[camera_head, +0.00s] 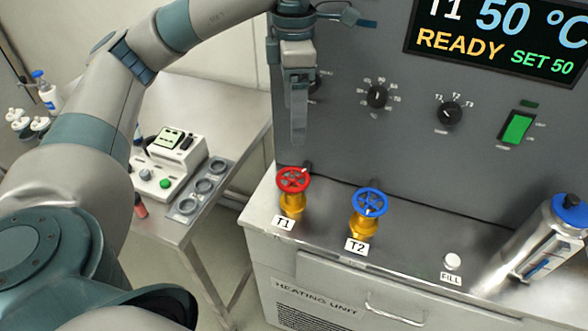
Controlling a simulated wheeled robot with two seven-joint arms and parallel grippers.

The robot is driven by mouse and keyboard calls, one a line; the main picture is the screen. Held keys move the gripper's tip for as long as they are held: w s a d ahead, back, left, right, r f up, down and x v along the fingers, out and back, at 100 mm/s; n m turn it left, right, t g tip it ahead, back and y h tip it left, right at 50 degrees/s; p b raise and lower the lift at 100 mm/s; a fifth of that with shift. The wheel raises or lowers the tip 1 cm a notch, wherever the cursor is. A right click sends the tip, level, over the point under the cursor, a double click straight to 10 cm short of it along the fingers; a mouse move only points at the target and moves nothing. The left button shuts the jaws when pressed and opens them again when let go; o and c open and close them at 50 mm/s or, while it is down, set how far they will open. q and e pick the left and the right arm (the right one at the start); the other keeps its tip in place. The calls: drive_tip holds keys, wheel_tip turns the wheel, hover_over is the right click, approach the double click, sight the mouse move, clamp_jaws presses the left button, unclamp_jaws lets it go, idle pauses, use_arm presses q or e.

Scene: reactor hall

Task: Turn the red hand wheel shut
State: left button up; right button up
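The red hand wheel (293,180) sits on a brass valve labelled T1, at the left end of the heating unit's steel ledge. My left arm comes in from the left, and its gripper (299,140) points down above the red wheel, with a gap between fingertips and wheel. I see the fingers nearly edge-on, one overlapping the other, so I cannot tell whether they are open or shut. Nothing shows held in them. The blue hand wheel (369,201) on the valve labelled T2 stands to the right. My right gripper is not in view.
The grey control panel (350,140) rises close behind the wheels, with knobs, a green switch (516,128) and a display reading 50 °C, READY, SET 50. A steel canister (535,245) with a blue cap stands at right. A side table (225,120) with a small device is at left.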

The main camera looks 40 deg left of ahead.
sight(294, 177)
use_arm(q)
wheel_tip(294, 177, down, 16)
drive_tip(key=shift+f+p, duration=0.25)
drive_tip(key=shift+p, duration=0.95)
drive_tip(key=c, duration=1.1)
